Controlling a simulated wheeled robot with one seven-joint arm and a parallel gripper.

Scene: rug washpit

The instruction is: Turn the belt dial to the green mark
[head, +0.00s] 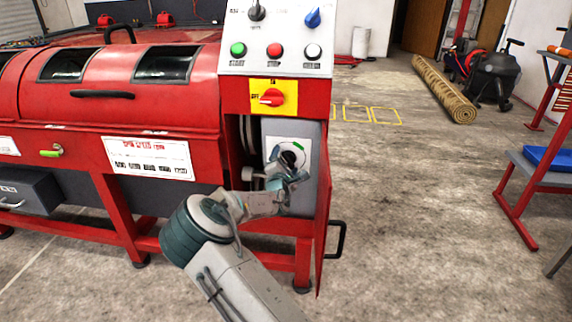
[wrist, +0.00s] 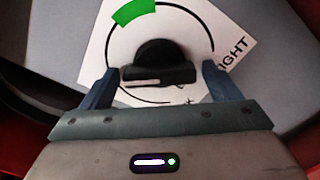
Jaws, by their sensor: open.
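The belt dial (wrist: 158,62) is a black knob on a white round-scaled plate. In the wrist view the green mark (wrist: 135,12) is a thick arc at the upper left of the scale. The knob's grip bar lies crosswise in that view, with a pale line along its near face. My gripper (wrist: 160,85) is open, one finger on each side of the knob, with gaps visible on both sides. In the head view my gripper (head: 283,172) is in front of the grey dial box (head: 312,140), and it hides part of the dial.
The red machine (head: 120,110) fills the left. Above the dial are a red-and-yellow switch (head: 272,97) and a panel with buttons (head: 275,50). A black handle (head: 338,238) juts out at the lower right. A rolled rug (head: 444,92) lies on open floor behind.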

